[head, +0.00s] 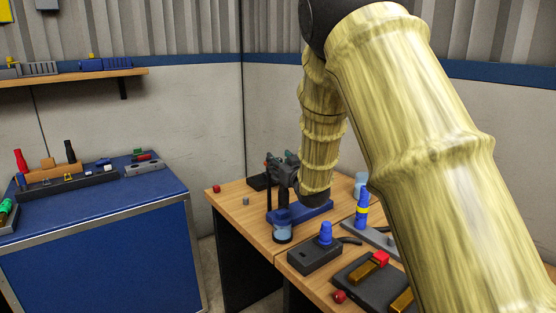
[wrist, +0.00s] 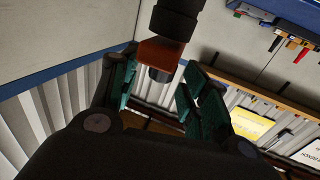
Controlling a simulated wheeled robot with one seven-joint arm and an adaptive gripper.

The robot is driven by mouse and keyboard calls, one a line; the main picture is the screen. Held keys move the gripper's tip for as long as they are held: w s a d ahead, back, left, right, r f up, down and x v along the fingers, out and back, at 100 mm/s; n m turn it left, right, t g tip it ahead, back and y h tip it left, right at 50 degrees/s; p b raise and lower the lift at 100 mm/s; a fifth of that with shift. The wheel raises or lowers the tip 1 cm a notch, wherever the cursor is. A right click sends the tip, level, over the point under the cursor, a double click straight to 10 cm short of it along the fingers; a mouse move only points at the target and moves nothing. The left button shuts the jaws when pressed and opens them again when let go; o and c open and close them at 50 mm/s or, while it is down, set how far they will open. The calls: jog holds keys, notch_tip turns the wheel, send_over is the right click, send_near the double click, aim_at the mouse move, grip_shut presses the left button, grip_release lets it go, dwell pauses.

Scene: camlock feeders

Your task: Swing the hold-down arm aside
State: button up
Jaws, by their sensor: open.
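My gripper (head: 284,172) is over the blue fixture (head: 313,214) on the wooden table, beside a dark upright post. In the wrist view my gripper (wrist: 160,88) is open, with one teal-padded finger on each side. An orange-brown block with a black round knob (wrist: 178,18) above it and a short grey cylinder below shows between and beyond the fingers. It looks like part of the hold-down arm (wrist: 158,54). I cannot tell whether a finger touches it. In the head view my gripper and wrist hide most of the hold-down arm.
A light-blue cup (head: 282,234) stands at the fixture's front left. A dark box with a blue knob (head: 326,233), a blue-and-yellow peg (head: 362,208) and a dark tray (head: 366,280) lie to the right. A blue bench (head: 95,225) stands left, across a gap.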

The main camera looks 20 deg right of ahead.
jog(key=shift+w+a, duration=0.1)
jog(key=shift+w, duration=0.75)
grip_shut()
